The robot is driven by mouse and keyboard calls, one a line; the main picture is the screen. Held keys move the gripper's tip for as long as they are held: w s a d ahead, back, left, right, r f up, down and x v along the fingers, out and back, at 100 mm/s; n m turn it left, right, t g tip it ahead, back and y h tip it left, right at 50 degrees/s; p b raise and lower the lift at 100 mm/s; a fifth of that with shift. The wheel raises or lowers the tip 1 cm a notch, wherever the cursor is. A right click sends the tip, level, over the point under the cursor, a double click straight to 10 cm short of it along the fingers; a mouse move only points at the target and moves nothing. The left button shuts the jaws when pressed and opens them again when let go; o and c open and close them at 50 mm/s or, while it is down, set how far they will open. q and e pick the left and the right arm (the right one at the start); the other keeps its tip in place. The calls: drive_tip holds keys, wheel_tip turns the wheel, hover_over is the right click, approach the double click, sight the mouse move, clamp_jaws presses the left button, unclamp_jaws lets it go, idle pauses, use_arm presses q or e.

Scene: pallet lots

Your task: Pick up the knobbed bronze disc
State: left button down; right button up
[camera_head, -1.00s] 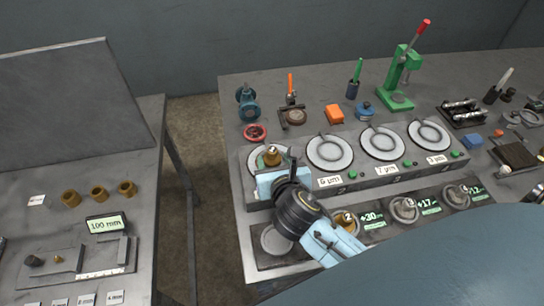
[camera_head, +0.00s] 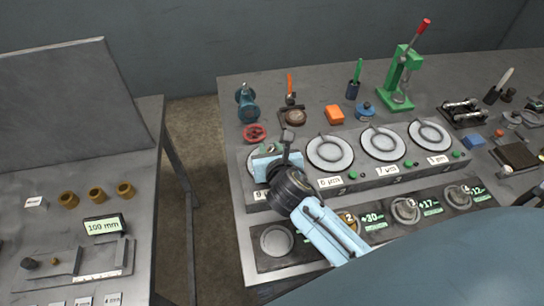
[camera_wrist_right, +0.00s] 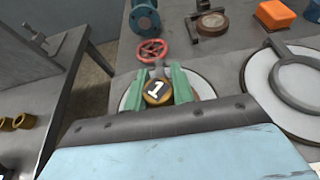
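The bronze disc with a dark "1" label (camera_wrist_right: 157,92) shows in the right wrist view, over the leftmost round white plate (camera_wrist_right: 203,86). My right gripper (camera_wrist_right: 159,84) has its two green fingers on either side of the disc, very close to its edges. I cannot tell whether they press on it. In the head view my right gripper (camera_head: 279,158) is over that leftmost plate and hides the disc. My left gripper is not in view.
More white plates (camera_head: 330,152) run to the right on the grey block. A front tray holds numbered weights (camera_head: 404,210) and an empty round seat (camera_head: 277,241). A red handwheel (camera_head: 254,132) stands just behind the plate. Bronze rings (camera_head: 97,194) sit on the left table.

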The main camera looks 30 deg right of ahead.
clamp_jaws()
drive_tip(key=shift+r, duration=0.1)
